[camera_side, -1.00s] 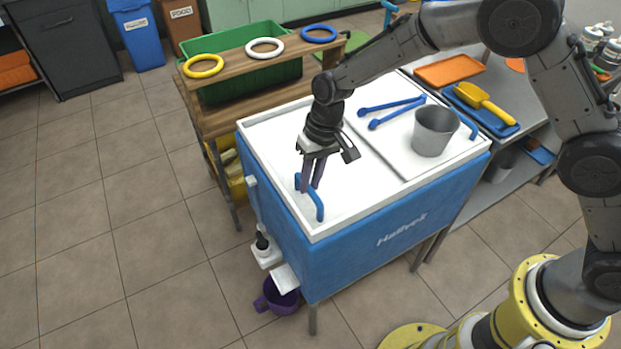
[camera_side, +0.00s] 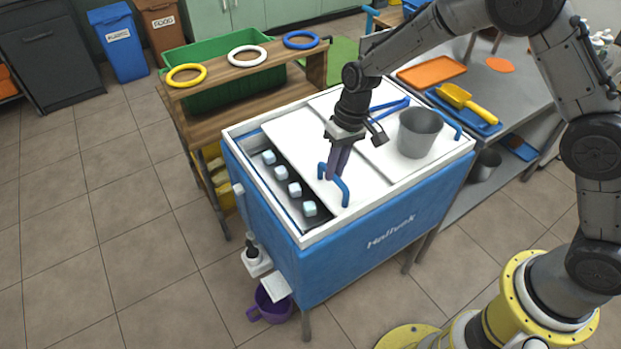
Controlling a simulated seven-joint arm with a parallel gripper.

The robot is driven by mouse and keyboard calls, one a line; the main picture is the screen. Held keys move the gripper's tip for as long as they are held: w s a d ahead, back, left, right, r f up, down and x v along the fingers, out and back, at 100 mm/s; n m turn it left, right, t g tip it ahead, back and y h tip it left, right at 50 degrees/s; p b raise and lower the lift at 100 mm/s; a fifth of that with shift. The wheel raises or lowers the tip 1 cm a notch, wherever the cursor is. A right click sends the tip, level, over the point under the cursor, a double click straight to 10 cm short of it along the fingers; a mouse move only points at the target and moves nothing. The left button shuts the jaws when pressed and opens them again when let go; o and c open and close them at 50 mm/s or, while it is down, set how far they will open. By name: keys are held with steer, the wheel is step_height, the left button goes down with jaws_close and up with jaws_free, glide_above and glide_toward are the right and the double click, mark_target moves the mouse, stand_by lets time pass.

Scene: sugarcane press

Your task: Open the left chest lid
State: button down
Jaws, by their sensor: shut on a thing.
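The blue chest (camera_side: 350,248) has a white top with two white lids. The left lid (camera_side: 292,140) is slid part way to the right, and a dark opening (camera_side: 285,185) shows along the chest's left end with several pale ice cubes (camera_side: 294,189) in it. A blue handle (camera_side: 341,189) stands on the left lid near its left edge. My gripper (camera_side: 333,177) points down and is shut on this handle. The fingers hide part of the handle. The right lid (camera_side: 385,152) lies under a grey metal bucket (camera_side: 419,133) and blue tongs (camera_side: 391,104).
Behind the chest is a wooden shelf with a yellow ring (camera_side: 187,75), a white ring (camera_side: 248,56) and a blue ring (camera_side: 301,39). A side table at right holds a yellow scoop (camera_side: 465,102) and an orange tray (camera_side: 432,71).

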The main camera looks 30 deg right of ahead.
steer(key=d, duration=0.8)
steer(key=shift+d+r, duration=0.1)
steer(key=c, duration=0.8)
jaws_free()
step_height(320, 180, up, 14)
steer(key=d, duration=0.2)
steer(key=shift+d+f, duration=0.25)
steer(key=shift+d, duration=0.1)
